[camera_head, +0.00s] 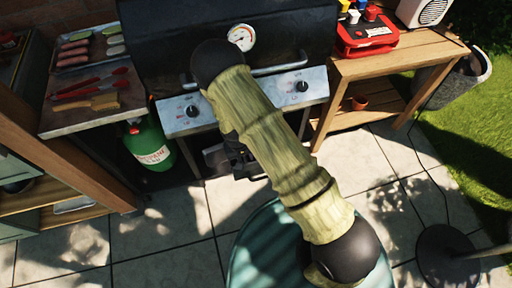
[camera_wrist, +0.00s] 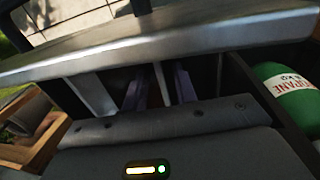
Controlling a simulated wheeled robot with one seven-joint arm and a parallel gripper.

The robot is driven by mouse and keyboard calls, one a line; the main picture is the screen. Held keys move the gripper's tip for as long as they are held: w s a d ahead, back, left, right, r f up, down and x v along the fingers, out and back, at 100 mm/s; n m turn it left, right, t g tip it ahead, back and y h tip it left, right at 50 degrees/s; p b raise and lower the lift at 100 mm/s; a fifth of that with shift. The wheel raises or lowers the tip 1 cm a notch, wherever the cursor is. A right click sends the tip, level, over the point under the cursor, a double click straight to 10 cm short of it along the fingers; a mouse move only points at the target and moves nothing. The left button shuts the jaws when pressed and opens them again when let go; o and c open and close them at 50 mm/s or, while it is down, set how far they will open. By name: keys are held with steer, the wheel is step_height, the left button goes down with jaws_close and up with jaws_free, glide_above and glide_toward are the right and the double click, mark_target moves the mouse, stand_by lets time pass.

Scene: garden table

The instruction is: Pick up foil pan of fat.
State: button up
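I cannot clearly make out the foil pan of fat in either view. A small grey shape (camera_head: 214,156) under the grill's front panel, left of my gripper, may be part of it, but it is dark there. My gripper (camera_head: 247,165) is low in front of the grill, mostly hidden behind my arm in the head view. In the wrist view, its two dark fingers (camera_wrist: 160,88) stand apart below the metal panel edge, reaching into the shadowed space under the grill. I see nothing clearly held between them.
The grill's front panel (camera_head: 187,113) overhangs my gripper closely. A green propane tank (camera_head: 150,147) stands left of it, also in the wrist view (camera_wrist: 288,92). A wooden side table (camera_head: 432,50) is at right. A metal tray (camera_head: 75,204) lies on the left shelf.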

stand_by(0.3)
jaws_close()
steer(key=shift+r, duration=0.1)
